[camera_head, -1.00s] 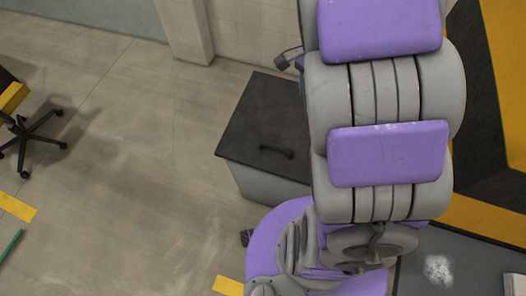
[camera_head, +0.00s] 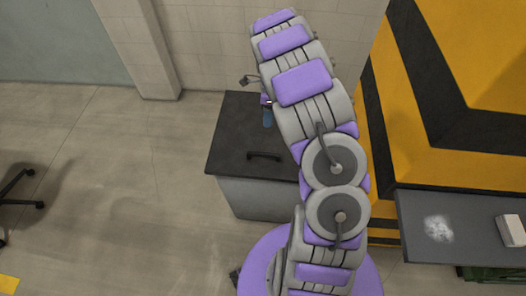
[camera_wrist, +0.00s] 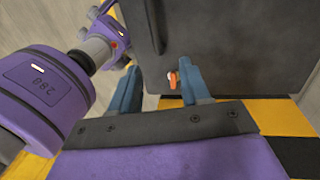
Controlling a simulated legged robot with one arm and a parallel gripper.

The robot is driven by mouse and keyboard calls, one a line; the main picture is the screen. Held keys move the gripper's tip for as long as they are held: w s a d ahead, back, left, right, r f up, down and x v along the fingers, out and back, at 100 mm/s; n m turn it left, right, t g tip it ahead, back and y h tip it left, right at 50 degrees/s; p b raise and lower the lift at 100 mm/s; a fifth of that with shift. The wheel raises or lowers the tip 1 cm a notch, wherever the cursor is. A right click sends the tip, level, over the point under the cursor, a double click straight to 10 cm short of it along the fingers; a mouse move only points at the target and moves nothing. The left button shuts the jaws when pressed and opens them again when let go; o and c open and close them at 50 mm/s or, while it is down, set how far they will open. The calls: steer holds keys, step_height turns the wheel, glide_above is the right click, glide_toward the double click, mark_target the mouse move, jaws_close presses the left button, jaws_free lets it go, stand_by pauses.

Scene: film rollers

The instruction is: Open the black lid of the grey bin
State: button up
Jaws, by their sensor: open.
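The grey bin (camera_head: 255,197) stands on the floor with its flat black lid (camera_head: 232,128) lying closed. A dark bar handle (camera_head: 264,156) sits near the lid's front edge. My gripper (camera_head: 267,117) shows only partly in the head view, over the back part of the lid and behind the handle, beside my arm. In the wrist view my gripper (camera_wrist: 158,68) has its two blue fingers spread apart, with nothing held between them. The dark lid (camera_wrist: 220,45) fills the upper part of that view. My arm hides the bin's right side.
A grey table (camera_head: 445,215) with a white block (camera_head: 511,230) stands at the right, by a yellow-and-black striped wall (camera_head: 450,90). A pale wall is behind the bin. A wheeled chair (camera_head: 20,195) is at the far left. The floor (camera_head: 110,190) left of the bin is clear.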

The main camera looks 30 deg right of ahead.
steer(key=b, duration=0.2)
glide_above(260, 153)
steer(key=w, duration=0.1)
steer(key=f, duration=0.9)
steer(key=shift+d+f, duration=0.2)
steer(key=shift+f, duration=0.05)
steer(key=f, duration=0.1)
steer(key=d+f, duration=0.1)
steer(key=f, duration=0.1)
steer(key=d+f, duration=0.1)
steer(key=f, duration=0.1)
steer(key=shift+s+d+f+b, duration=0.15)
steer(key=shift+s+d+b, duration=0.05)
steer(key=shift+s+b, duration=0.2)
steer(key=shift+f, duration=0.3)
steer(key=shift+a+f, duration=0.15)
steer(key=shift+a, duration=1.15)
steer(key=shift+d, duration=1)
steer(key=c, duration=0.5)
steer(key=shift+c, duration=0.7)
steer(key=shift+a, duration=0.1)
steer(key=shift+c, duration=0.8)
steer(key=shift+a, duration=0.3)
jaws_close()
